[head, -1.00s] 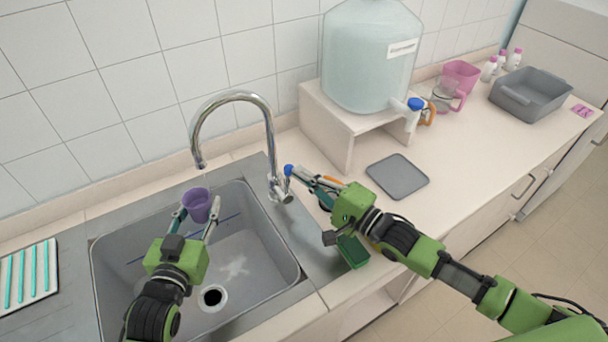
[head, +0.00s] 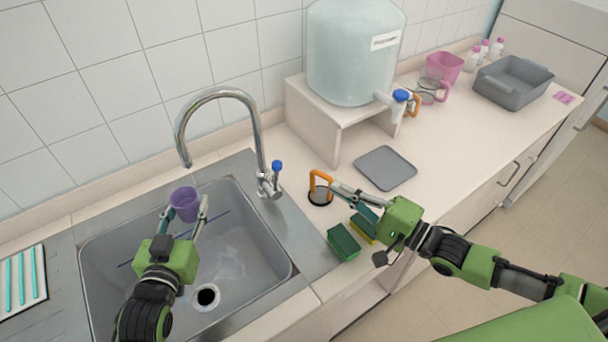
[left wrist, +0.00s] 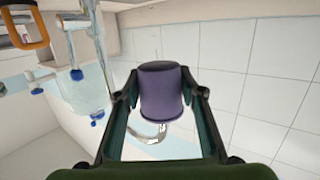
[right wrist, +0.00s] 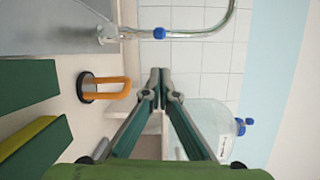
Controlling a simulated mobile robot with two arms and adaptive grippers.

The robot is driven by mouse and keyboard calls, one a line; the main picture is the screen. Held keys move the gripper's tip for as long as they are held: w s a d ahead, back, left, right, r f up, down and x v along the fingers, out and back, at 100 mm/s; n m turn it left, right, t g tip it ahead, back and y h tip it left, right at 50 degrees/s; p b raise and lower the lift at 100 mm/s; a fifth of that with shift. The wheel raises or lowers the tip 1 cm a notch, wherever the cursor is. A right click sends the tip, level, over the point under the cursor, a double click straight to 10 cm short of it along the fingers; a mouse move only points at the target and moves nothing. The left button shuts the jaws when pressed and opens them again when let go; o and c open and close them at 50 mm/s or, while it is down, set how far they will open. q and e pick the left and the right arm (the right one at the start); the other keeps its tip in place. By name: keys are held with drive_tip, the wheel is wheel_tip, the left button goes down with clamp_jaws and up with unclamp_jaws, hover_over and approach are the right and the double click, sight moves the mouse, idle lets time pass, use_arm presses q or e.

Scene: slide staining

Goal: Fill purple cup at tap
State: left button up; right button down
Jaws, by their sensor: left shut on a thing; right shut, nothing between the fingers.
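The purple cup (head: 184,205) is held by my left gripper (head: 186,212) over the sink basin (head: 285,262), just below the spout of the chrome tap (head: 258,135). The left wrist view shows the cup (left wrist: 160,92) between the two fingers. I cannot make out a water stream or what is inside the cup. The tap's blue-topped handle (head: 277,165) stands on the tap body at the sink's right edge. My right gripper (head: 336,187) is shut and empty, right of the tap and apart from it, beside an orange-handled item (head: 318,176).
A green sponge (head: 343,242) and a yellow-green one (head: 363,228) lie below my right gripper. A grey tray (head: 385,168) lies on the counter. A large water container (head: 350,60) stands on a white stand (head: 310,115) behind. A striped white rack (head: 22,280) is left of the sink.

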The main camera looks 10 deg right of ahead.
sight(275, 180)
use_arm(q)
drive_tip(key=shift+d, duration=0.1)
use_arm(e)
drive_tip(key=s+a+x, duration=0.1)
drive_tip(key=x, duration=1)
drive_tip(key=shift+w+a, duration=0.3)
drive_tip(key=shift+a, duration=0.05)
